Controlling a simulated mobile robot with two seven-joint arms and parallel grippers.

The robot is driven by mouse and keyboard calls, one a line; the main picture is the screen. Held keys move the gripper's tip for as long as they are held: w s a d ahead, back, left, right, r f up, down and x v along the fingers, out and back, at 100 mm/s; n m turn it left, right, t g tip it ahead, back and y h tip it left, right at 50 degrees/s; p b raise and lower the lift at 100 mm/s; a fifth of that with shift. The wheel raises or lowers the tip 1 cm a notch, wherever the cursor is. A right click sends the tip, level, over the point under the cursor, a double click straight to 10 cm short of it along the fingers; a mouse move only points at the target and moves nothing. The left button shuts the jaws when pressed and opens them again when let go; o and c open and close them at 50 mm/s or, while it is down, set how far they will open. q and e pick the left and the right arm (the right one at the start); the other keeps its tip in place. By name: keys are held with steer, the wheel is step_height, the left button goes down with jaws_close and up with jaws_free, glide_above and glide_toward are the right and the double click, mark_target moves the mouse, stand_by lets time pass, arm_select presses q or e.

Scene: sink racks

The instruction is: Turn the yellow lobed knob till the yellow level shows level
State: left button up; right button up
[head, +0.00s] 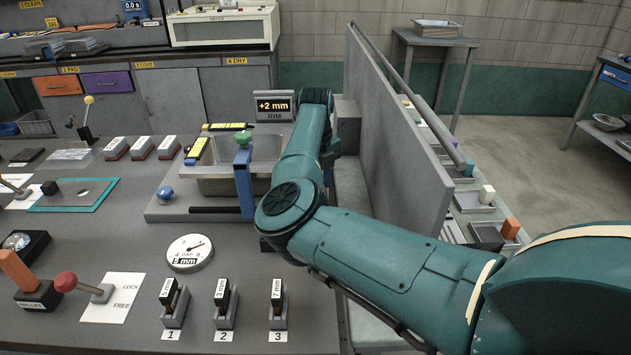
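A sink-like basin (205,186) is set in a grey base on the bench. One yellow level (198,150) lies along its left rim and another yellow level (227,126) along its back rim. Their bubbles are too small to read. A blue lobed knob (166,195) is at the front left corner of the base, and a green knob (243,138) tops a blue post. I see no yellow lobed knob; my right arm covers the basin's right side. The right arm reaches in from the right, its gripper hidden. My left gripper is out of view.
A display (273,106) reads +2 mm, RIM. A gap dial (190,253) reads 5 mm. Several labelled gauge blocks (277,302) stand at the front. A red-ball lever (84,287) is at the left. A tall grey panel (400,135) stands right of the basin.

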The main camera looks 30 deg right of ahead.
steer(key=shift+c, duration=0.4)
steer(key=c, duration=0.9)
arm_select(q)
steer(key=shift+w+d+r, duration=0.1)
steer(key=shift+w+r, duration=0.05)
arm_select(e)
steer(key=shift+m, duration=0.3)
